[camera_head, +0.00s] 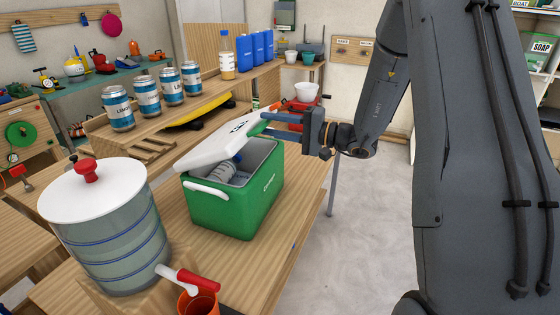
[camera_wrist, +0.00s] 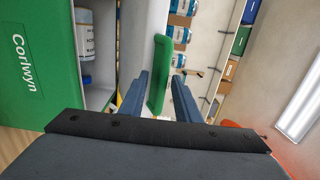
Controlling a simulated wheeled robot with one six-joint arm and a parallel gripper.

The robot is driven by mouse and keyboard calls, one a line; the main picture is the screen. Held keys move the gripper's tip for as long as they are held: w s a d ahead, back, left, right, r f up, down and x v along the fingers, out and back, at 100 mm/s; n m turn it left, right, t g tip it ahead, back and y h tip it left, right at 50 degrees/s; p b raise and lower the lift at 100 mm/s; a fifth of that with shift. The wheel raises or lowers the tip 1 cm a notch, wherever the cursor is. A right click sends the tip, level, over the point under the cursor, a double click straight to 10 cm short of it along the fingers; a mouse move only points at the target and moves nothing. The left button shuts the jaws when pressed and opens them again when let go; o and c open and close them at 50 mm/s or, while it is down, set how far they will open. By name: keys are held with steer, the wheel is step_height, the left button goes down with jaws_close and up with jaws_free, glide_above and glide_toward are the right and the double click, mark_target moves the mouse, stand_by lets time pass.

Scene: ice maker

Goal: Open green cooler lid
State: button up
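The green cooler (camera_head: 235,208) stands on the wooden bench. Its white lid (camera_head: 222,146) is partly raised and tilted, with an open gap above the box. In the wrist view, the cooler's green wall (camera_wrist: 25,65) is at the left, and the lid's pale edge (camera_wrist: 150,22) runs up the middle. The lid's green handle (camera_wrist: 160,75) lies between my two fingers. Exact finger contact is hard to see.
Bottles (camera_head: 216,176) lie inside the cooler. A drink dispenser (camera_head: 110,225) with a red tap and an orange cup (camera_head: 198,300) stand at the front left. Several cans (camera_head: 147,95) stand on a wooden rack behind. Open floor (camera_head: 365,225) lies right of the bench.

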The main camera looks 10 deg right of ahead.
steer(key=v, duration=0.7)
steer(key=shift+b, duration=0.35)
steer(key=shift+f, duration=0.1)
